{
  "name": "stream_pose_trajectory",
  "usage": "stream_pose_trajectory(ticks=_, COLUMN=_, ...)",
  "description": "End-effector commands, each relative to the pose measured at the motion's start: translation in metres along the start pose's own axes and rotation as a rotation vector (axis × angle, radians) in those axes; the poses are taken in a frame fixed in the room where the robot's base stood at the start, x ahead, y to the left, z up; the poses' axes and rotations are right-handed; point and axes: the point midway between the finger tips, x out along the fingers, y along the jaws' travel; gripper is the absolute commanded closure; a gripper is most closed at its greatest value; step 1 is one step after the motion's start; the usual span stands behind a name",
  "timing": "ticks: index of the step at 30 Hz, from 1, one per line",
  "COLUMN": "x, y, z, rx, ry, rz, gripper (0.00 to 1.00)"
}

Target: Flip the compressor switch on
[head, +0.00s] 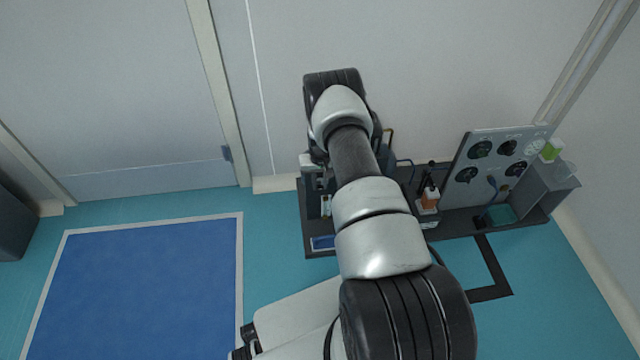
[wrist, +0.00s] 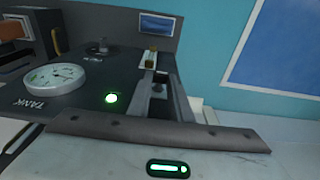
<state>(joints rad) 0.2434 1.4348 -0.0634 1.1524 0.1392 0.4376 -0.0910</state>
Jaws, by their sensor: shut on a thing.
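My gripper (wrist: 160,84) shows in the wrist view, its fingers low over the dark top of the compressor unit (wrist: 85,100). The fingers are shut on a small part there, which seems to be the compressor switch; it is mostly hidden by them, so its position cannot be read. To the left, a round white gauge (wrist: 55,77) faces up beside the word TANK. In the head view my arm hides the gripper and most of the unit.
A grey panel with several dark knobs (head: 480,150) stands upright at the right in the head view. An orange and white bottle (head: 429,197) stands on the dark platform (head: 455,226). A blue floor mat (head: 140,285) lies left, with clear floor around it.

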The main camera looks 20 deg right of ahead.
Motion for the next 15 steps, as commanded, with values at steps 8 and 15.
stream_pose_trajectory(ticks=8, x=0.0, y=-0.0008, z=-0.0025, rx=0.0, ry=0.0, rz=-0.001, gripper=1.0)
stream_pose_trajectory(ticks=15, x=0.0001, y=-0.0007, z=-0.0022, rx=0.0, ry=0.0, rz=-0.001, gripper=0.64)
